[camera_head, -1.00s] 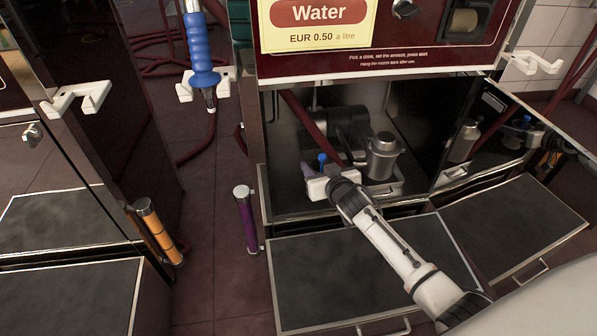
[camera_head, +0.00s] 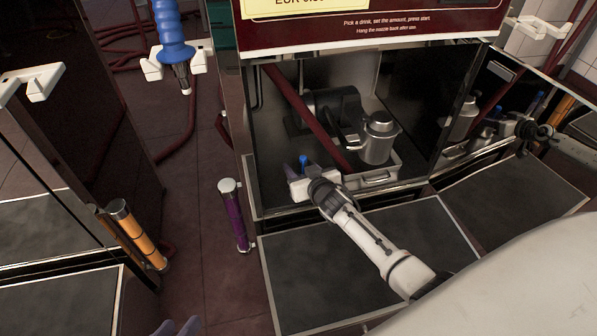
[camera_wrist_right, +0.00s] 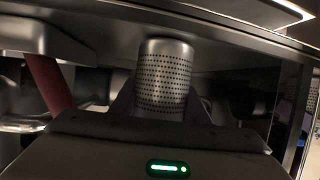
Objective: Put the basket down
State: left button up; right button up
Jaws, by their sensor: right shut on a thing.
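The basket is a perforated metal cylinder (camera_wrist_right: 165,80) in the right wrist view, held between the dark fingers of my right gripper (camera_wrist_right: 165,108). Its top lies close below a dark plate edge in that picture; I cannot tell whether they touch. In the head view, my right gripper (camera_head: 297,168) is at the front of the open cabinet (camera_head: 410,100), left of a metal canister (camera_head: 377,140). The basket cannot be made out there. My left gripper (camera_head: 178,327) shows only its fingertips at the bottom edge, apart and empty.
The canister stands by a pale tray (camera_head: 378,180) on the cabinet floor. A dark red hose (camera_head: 305,115) crosses the cabinet. A purple cylinder (camera_head: 234,215) and an orange cylinder (camera_head: 137,236) stand at left.

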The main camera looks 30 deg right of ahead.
jog(key=shift+f, duration=0.15)
jog(key=o, duration=1.1)
pick_arm(q)
jog(key=shift+d+r, duration=0.1)
jog(key=shift+r, duration=0.15)
jog(key=shift+r, duration=0.1)
pick_arm(e)
jog(key=shift+r+p, duration=0.3)
jog(key=shift+r, duration=0.05)
jog(key=p+v, duration=0.4)
jog(key=v, duration=0.3)
jog(key=p+v, duration=0.1)
jog(key=v, duration=0.3)
jog(key=shift+f, duration=0.1)
pick_arm(q)
jog(key=shift+s+a+f+g+y, duration=0.1)
jog(key=shift+s+a+f+y, duration=0.1)
jog(key=shift+a+f+y, duration=0.3)
jog(key=shift+s+a+f+g+y, duration=0.15)
jog(key=shift+a+f, duration=0.1)
jog(key=shift+a, duration=0.4)
jog(key=shift+s+a+f+g+y, duration=0.1)
jog(key=shift+s+a+f+y, duration=0.1)
jog(key=shift+a+f+y, duration=0.3)
pick_arm(e)
jog(key=shift+s+a, duration=0.1)
jog(key=shift+s, duration=0.3)
